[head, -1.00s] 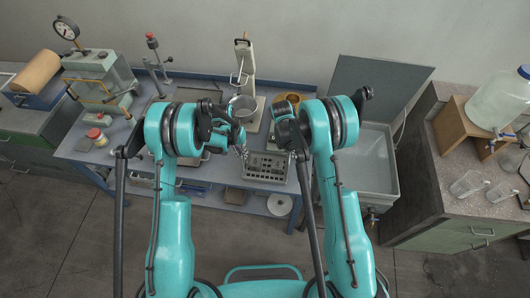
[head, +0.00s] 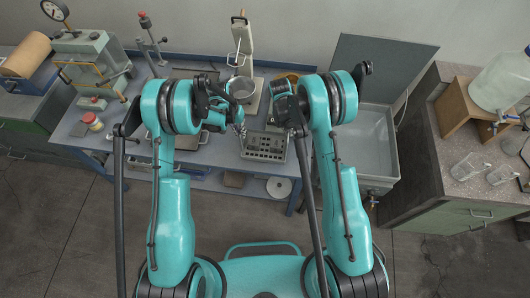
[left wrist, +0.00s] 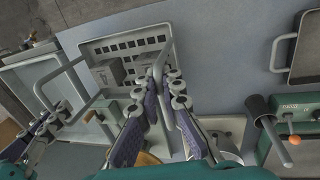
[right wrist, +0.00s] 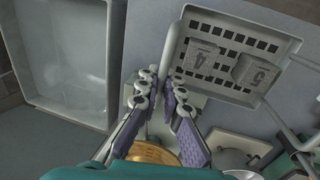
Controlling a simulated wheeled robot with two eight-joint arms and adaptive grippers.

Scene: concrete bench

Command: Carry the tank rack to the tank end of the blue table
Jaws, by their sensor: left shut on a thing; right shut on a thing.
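The tank rack (head: 264,146), a grey slotted tray with raised bar handles, is over the front of the blue table (head: 218,158). Its slotted floor shows in the left wrist view (left wrist: 92,46) and right wrist view (right wrist: 232,92). It carries blocks marked 4 (right wrist: 200,58) and 5 (right wrist: 256,72). My left gripper (left wrist: 165,84) is shut on one handle bar. My right gripper (right wrist: 160,82) is shut at the rack's opposite side; the handle between its fingers is mostly hidden. I cannot tell whether the rack touches the table.
A grey open basin (head: 365,145) with a raised lid (head: 385,75) adjoins the table's right end. A metal pan (head: 241,88) on a stand is behind the rack. A dark tray (left wrist: 303,50) lies on the table.

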